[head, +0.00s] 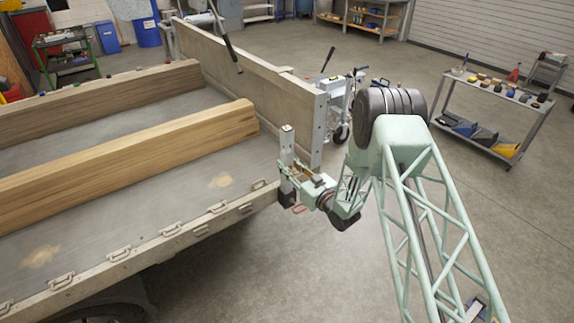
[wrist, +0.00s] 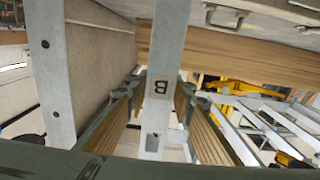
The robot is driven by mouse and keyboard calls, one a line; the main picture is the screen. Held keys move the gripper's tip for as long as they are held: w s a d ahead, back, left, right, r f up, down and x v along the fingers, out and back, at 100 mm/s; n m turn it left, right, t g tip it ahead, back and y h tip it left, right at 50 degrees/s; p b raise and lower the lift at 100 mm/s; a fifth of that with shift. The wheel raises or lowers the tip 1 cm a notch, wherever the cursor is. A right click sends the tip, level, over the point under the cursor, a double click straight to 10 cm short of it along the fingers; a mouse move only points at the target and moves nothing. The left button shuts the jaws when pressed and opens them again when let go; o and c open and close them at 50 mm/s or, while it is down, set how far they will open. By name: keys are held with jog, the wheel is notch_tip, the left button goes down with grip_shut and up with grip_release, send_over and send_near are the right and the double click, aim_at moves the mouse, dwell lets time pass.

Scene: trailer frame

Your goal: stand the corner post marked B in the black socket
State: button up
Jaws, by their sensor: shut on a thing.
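The corner post (head: 287,143) is a grey metal upright at the near right corner of the trailer bed. The letter B shows on its face in the wrist view (wrist: 164,88). My gripper (head: 293,172) is shut on the post, with one finger on each side of it. The post looks about upright. The black socket (head: 287,193) shows as a dark piece at the bed's corner, right below the gripper. The gripper partly hides the post's lower part, so I cannot tell whether its foot is inside the socket.
The trailer bed (head: 120,228) carries two long timber beams (head: 130,160). A tall end board (head: 255,85) with a steel end post (head: 319,125) stands close behind the gripper. A tool cart (head: 490,115) stands at the right.

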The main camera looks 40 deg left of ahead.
dwell(0.4)
jog(key=o, duration=1.2)
jog(key=shift+d, duration=0.1)
jog(key=v, duration=1.1)
jog(key=shift+d, duration=0.35)
jog(key=shift+s, duration=0.2)
